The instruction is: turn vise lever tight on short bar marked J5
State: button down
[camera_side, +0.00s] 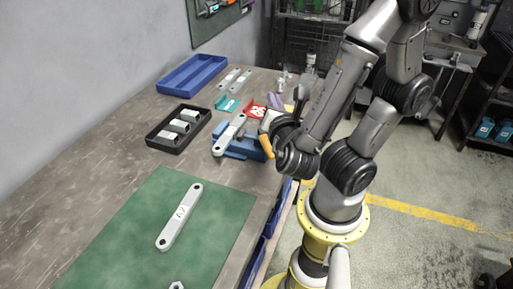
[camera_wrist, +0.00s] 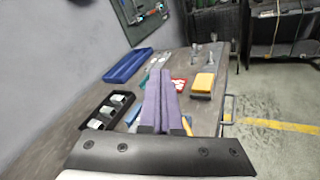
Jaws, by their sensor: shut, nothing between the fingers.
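The blue vise (camera_side: 238,152) stands near the right edge of the bench, with a pale metal bar (camera_side: 229,135) lying across it. I cannot read a mark on this bar. An orange lever handle (camera_side: 266,146) shows at the vise's right side, and also in the wrist view (camera_wrist: 187,126), just right of my fingers. My gripper (camera_wrist: 160,72) has purple fingers, closed together and empty. In the side view its fingertips (camera_side: 272,101) show beyond the vise, and my wrist covers part of the area. My fingers hide most of the vise in the wrist view.
A longer marked bar (camera_side: 180,215) lies on the green mat (camera_side: 120,225). A black tray (camera_side: 160,139) holds several pale brackets. A blue tray (camera_side: 193,74), a teal piece (camera_side: 227,103) and a red piece (camera_side: 254,112) are farther back. A yellow block (camera_wrist: 204,83) stands right of my fingers.

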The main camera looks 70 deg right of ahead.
aim_at(269, 143)
jog(key=w+a+m+g+y, duration=0.4)
jog(key=a+m+g, duration=0.15)
jog(key=m, duration=0.95)
jog(key=w+a+m+g+y, duration=0.35)
jog(key=a+m, duration=0.25)
jog(key=m, duration=1)
jog(key=s+x, duration=0.3)
jog(key=x, duration=1.2)
jog(key=shift+s+a+f+g, duration=0.15)
jog(key=shift+s+f+g, duration=0.05)
jog(key=shift+f+g, duration=0.25)
